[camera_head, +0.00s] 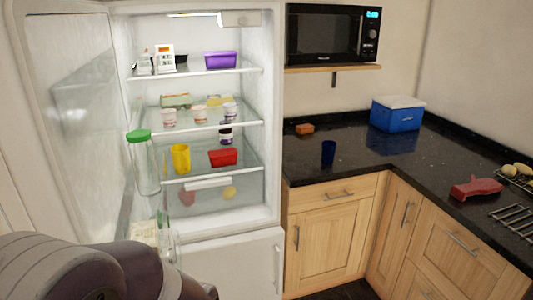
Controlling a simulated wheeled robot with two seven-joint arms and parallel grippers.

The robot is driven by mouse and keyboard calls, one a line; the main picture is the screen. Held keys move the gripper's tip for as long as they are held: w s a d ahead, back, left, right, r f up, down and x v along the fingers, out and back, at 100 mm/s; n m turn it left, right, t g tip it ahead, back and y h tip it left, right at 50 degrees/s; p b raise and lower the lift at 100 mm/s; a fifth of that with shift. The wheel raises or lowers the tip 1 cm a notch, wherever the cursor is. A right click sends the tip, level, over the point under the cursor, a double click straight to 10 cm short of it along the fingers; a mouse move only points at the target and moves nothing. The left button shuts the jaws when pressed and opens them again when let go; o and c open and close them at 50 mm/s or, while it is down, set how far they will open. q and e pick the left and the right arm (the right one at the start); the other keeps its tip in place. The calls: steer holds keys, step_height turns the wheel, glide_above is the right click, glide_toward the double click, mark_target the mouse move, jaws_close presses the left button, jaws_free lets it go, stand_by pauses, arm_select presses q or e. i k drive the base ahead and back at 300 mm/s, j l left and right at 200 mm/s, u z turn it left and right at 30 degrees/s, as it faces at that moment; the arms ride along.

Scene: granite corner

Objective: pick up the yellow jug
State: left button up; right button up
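The yellow jug (180,158) stands upright on a lower glass shelf inside the open fridge, toward the left. A red container (222,157) sits to its right on the same shelf, with a gap between them. A tall clear bottle with a green lid (139,134) stands to its left on the open door side. A grey part of my arm shows at the bottom left, well below the jug. Neither of my grippers shows in the view.
The fridge door (77,110) stands open at the left. Cups and a purple container (220,60) fill the upper shelves. To the right, the black counter (300,165) bears a blue cup (328,152), a blue cooler (397,115) and a red object (476,188).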

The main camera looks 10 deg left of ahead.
mark_target(181, 153)
steer(key=i+u, duration=0.1)
steer(key=i, duration=0.85)
steer(key=i+l+u, duration=0.1)
steer(key=i, duration=0.8)
